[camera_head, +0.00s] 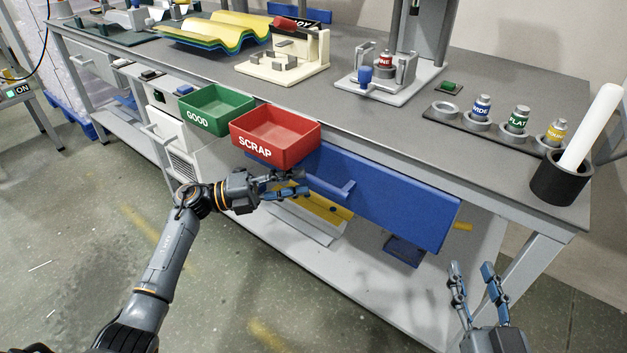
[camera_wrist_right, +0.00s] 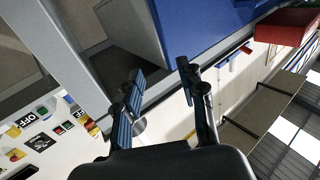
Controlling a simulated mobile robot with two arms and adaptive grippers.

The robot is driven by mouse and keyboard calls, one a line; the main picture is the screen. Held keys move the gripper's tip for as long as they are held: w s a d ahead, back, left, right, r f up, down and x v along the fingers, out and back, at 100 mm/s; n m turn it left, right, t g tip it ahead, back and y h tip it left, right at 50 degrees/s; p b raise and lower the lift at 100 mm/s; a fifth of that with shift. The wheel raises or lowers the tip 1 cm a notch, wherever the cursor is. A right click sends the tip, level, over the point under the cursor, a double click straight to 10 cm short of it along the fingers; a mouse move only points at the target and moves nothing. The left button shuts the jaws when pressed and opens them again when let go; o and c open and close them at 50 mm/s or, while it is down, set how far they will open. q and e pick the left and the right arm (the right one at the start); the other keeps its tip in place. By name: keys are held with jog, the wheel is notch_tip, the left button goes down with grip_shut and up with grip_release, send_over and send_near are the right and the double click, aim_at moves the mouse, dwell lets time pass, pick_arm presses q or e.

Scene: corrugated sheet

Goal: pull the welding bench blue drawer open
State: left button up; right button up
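The blue drawer (camera_head: 400,201) is a wide blue front under the bench top, with a blue bar handle (camera_head: 338,190) towards its left end. It looks shut, with no inside showing. My left gripper (camera_head: 304,182) is at the left end of the handle, just below the red bin. Its fingers look apart, with nothing visible between them; I cannot tell whether they touch the handle. My right gripper (camera_head: 474,268) is open and empty, low in front of the drawer's right end. In the right wrist view, its open fingers (camera_wrist_right: 160,76) point towards the blue drawer front (camera_wrist_right: 195,25).
A red SCRAP bin (camera_head: 275,139) and a green GOOD bin (camera_head: 217,110) sit at the bench's front edge, close above my left gripper. A black cup (camera_head: 559,183) with a white roll stands at the right corner. The floor in front is clear.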

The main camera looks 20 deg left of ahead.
aim_at(314, 179)
pick_arm(q)
jog(key=shift+x, duration=2.15)
pick_arm(e)
jog(key=shift+a+r+t, duration=0.15)
jog(key=shift+r+t, duration=0.45)
jog(key=shift+r, duration=0.3)
pick_arm(q)
jog(key=shift+c, duration=0.4)
grip_shut()
